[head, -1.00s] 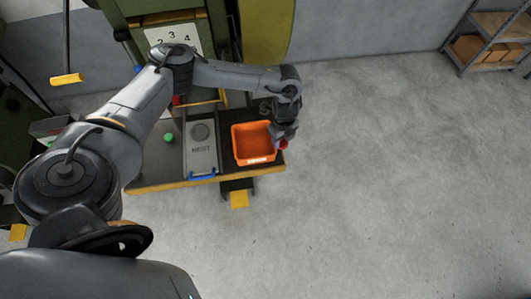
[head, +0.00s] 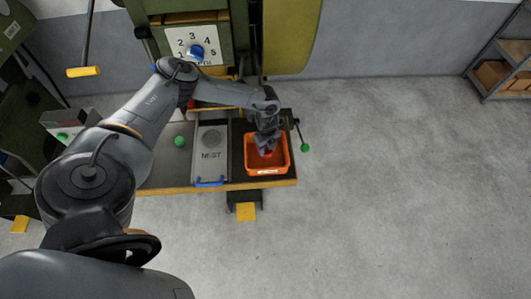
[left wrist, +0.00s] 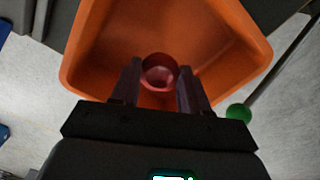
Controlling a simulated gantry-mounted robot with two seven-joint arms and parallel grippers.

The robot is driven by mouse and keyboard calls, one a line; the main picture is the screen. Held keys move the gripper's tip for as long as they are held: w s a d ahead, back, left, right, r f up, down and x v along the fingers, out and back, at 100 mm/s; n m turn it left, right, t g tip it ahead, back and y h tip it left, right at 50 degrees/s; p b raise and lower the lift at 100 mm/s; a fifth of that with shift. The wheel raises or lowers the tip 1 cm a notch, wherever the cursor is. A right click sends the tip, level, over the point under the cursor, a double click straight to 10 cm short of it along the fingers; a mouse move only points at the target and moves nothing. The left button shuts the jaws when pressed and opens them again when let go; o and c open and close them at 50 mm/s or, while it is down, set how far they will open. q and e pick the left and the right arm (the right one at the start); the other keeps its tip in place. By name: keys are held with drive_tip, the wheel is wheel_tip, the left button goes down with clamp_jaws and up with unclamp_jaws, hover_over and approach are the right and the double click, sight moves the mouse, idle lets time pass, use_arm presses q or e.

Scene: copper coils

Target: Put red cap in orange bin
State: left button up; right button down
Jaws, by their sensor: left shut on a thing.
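The orange bin (head: 284,165) stands at the right end of the dark bench. My left gripper (head: 267,150) is over the bin and points down into it. It is shut on the red cap (left wrist: 160,73), which sits between the two fingers in the left wrist view, with the bin (left wrist: 90,50) around and below it. In the head view only a small bit of red shows at the fingertips. How far the cap is above the bin floor I cannot tell. My right gripper does not show.
A grey plate marked NEST (head: 211,165) with a blue handle lies left of the bin. A green-knobbed lever (head: 305,147) sticks out right of the bin. A green machine with a numbered dial (head: 196,45) stands behind. Floor to the right is clear.

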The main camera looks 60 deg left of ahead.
sight(266, 152)
use_arm(q)
drive_tip(key=shift+a+f, duration=0.3)
drive_tip(key=shift+a, duration=0.15)
drive_tip(key=shift+f+b, duration=0.4)
drive_tip(key=shift+f, duration=1.55)
drive_tip(key=shift+f, duration=0.1)
drive_tip(key=shift+f, duration=0.15)
drive_tip(key=o, duration=1)
drive_tip(key=shift+o, duration=0.2)
drive_tip(key=shift+r, duration=0.2)
